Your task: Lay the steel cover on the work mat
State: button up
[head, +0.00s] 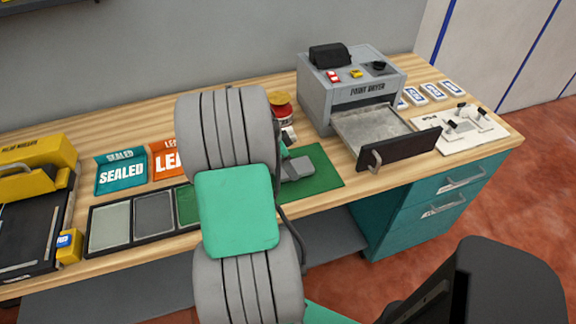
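The green work mat (325,172) lies on the bench right of my arm, which hides its left part. A small grey block shape (297,168) shows over the mat beside a green piece; I cannot tell whether it is part of my wrist or a separate object. My gripper's fingers cannot be made out behind my arm. A black-framed tray (140,240) left of my arm holds a pale grey panel (110,226), a darker grey panel (154,213) and a green panel partly hidden. I cannot tell whether either grey panel is the steel cover.
A grey dryer (345,88) stands at the back right with its drawer (385,135) pulled out. A white plate with levers (465,127) is right of it. Teal (121,172) and orange trays and a yellow machine (38,152) stand left. A red-and-yellow object is behind my arm.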

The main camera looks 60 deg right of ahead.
jog(key=shift+f, duration=0.4)
jog(key=o, duration=1.6)
jog(key=v, duration=1.2)
jog(key=w+a+r+n+t, duration=0.2)
jog(key=w+a+n+t, duration=0.1)
jog(key=w+a+n, duration=0.85)
jog(key=a+f+n+t+y, duration=0.1)
jog(key=a+n, duration=0.4)
jog(key=a, duration=0.4)
jog(key=s+a+f+n+t+y, duration=0.1)
jog(key=a+n, duration=0.4)
jog(key=a, duration=0.5)
jog(key=s+a+f+n+t+y, duration=0.1)
jog(key=a+n, duration=0.4)
jog(key=a, duration=0.4)
jog(key=shift+s+a+n, duration=0.25)
jog(key=shift+a+n, duration=0.1)
jog(key=shift+a, duration=0.05)
